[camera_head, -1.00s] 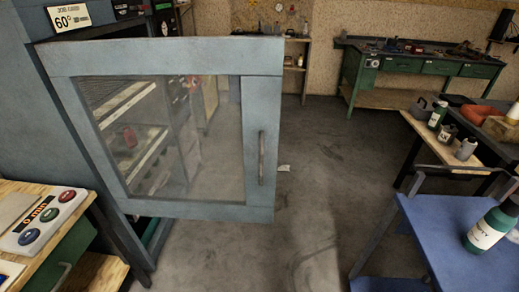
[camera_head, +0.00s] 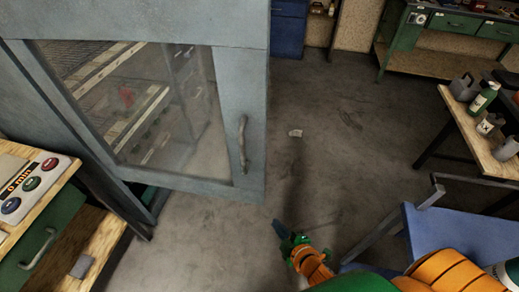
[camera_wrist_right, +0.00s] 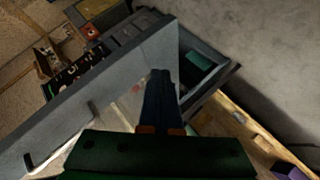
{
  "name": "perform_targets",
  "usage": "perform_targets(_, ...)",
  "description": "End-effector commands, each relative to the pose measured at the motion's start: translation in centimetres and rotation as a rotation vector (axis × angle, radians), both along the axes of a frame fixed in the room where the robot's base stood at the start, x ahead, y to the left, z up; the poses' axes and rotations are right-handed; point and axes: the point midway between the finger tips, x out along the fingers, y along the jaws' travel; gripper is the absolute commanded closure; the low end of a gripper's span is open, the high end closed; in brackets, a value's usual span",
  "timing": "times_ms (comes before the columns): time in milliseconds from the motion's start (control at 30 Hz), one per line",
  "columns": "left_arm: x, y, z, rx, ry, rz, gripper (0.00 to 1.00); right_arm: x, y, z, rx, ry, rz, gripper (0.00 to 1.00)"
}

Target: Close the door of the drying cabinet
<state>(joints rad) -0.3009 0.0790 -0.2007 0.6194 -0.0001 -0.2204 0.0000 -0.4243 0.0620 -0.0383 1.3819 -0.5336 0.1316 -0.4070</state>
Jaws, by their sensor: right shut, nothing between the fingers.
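The drying cabinet (camera_head: 18,85) stands at the left in the head view. Its grey-blue door (camera_head: 245,95) stands wide open, swung out over the floor. The door has a glass window with racks showing through it and a vertical bar handle (camera_head: 242,145) near its right edge. My right gripper (camera_head: 280,228) is low in the middle of the head view, right of and below the door's lower right corner, apart from it in the picture. In the right wrist view its fingers (camera_wrist_right: 161,78) are together and empty, with the door (camera_wrist_right: 95,95) behind them. My left gripper is not in view.
A control box (camera_head: 32,185) sits on the wooden bench at the left. A blue table (camera_head: 450,232) stands at the right, close to my right arm. A wooden bench (camera_head: 488,152) with bottles is behind it.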

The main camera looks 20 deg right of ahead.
Motion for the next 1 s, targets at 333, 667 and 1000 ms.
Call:
perform_targets(333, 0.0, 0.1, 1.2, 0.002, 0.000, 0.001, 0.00, 4.6, 1.3, 18.4, -0.499, -0.569, 0.263, 1.00)
perform_targets(667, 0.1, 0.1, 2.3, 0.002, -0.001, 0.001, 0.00, 9.7, 2.6, 19.3, -0.521, -0.592, 0.272, 1.00)
perform_targets(1000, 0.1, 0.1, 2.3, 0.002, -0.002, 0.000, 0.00, 14.1, 3.7, 18.9, -0.519, -0.588, 0.272, 1.00)
